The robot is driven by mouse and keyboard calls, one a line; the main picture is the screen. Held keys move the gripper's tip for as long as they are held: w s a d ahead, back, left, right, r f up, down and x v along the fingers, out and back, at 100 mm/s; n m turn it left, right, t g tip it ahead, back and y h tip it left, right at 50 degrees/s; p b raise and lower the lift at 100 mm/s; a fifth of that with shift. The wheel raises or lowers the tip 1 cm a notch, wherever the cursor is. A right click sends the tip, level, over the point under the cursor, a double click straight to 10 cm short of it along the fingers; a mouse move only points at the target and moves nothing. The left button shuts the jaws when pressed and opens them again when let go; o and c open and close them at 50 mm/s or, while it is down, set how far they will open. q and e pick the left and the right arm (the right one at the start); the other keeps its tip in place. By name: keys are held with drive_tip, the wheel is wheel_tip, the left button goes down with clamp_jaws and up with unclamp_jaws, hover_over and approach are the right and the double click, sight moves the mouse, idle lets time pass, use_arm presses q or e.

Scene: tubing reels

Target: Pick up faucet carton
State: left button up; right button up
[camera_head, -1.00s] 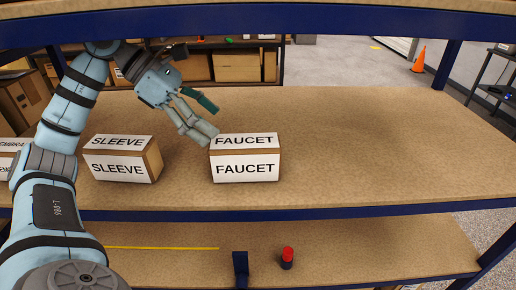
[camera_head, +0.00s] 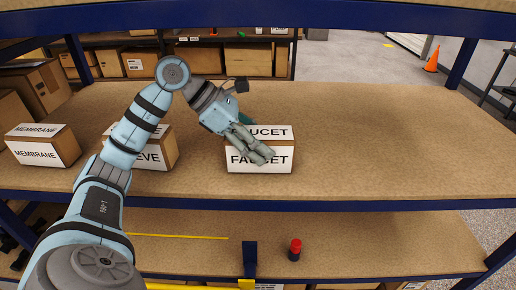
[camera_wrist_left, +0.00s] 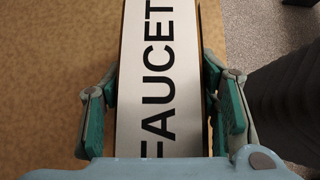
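The faucet carton (camera_head: 262,163) is a brown box with white labels reading FAUCET, standing on the upper shelf in the head view. My left gripper (camera_head: 262,152) is in front of and over it, hiding part of its top and front labels. In the left wrist view the carton's labelled face (camera_wrist_left: 160,75) lies between the two green-padded fingers of the left gripper (camera_wrist_left: 163,112). The fingers are spread, with a gap visible at the left side; contact on the right side is unclear. My right gripper does not show.
A sleeve carton (camera_head: 162,153) stands to the left, partly behind my left arm. A membrane carton (camera_head: 42,147) is further left. The shelf (camera_head: 390,145) right of the faucet carton is clear. A red-capped item (camera_head: 295,250) stands on the lower shelf.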

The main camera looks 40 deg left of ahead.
use_arm(q)
drive_tip(key=c, duration=0.8)
